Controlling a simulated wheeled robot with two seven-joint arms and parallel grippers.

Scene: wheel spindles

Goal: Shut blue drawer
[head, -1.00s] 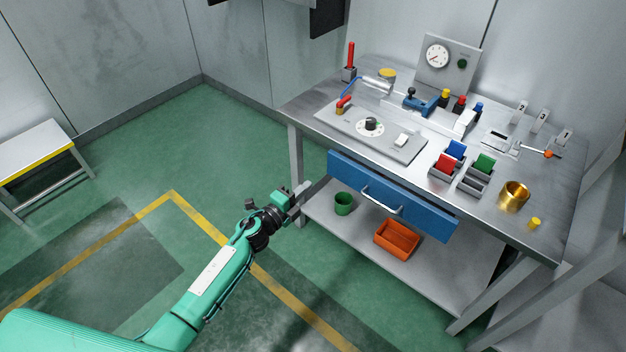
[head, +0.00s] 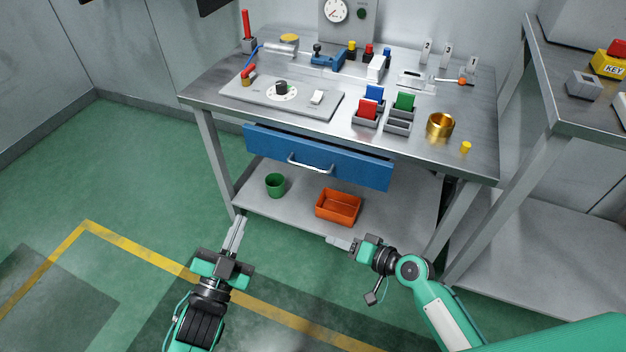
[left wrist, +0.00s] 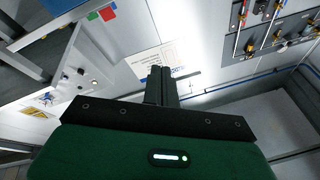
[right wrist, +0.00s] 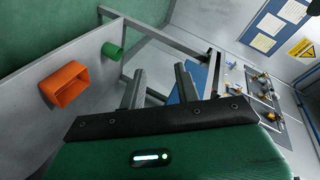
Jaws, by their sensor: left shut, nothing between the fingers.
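The blue drawer (head: 275,146) is under the workbench top, with a silver bar handle (head: 310,166) on its front. Its front appears to stick out past the bench edge; its inside is hidden. Part of the drawer shows beyond the fingers in the right wrist view (right wrist: 201,76). My left gripper (head: 238,222) is shut and empty, in front of and below the drawer's left end. My right gripper (head: 335,241) is open and empty, below and in front of the drawer's right half. Neither touches the drawer. The drawer is not clearly seen in the left wrist view.
The bench top (head: 210,92) holds a dial panel, colored blocks in trays and a brass cup (head: 440,125). The lower shelf (head: 385,215) holds a green cup (head: 275,185) and an orange bin (head: 338,207). Bench legs flank the drawer. Floor in front is clear.

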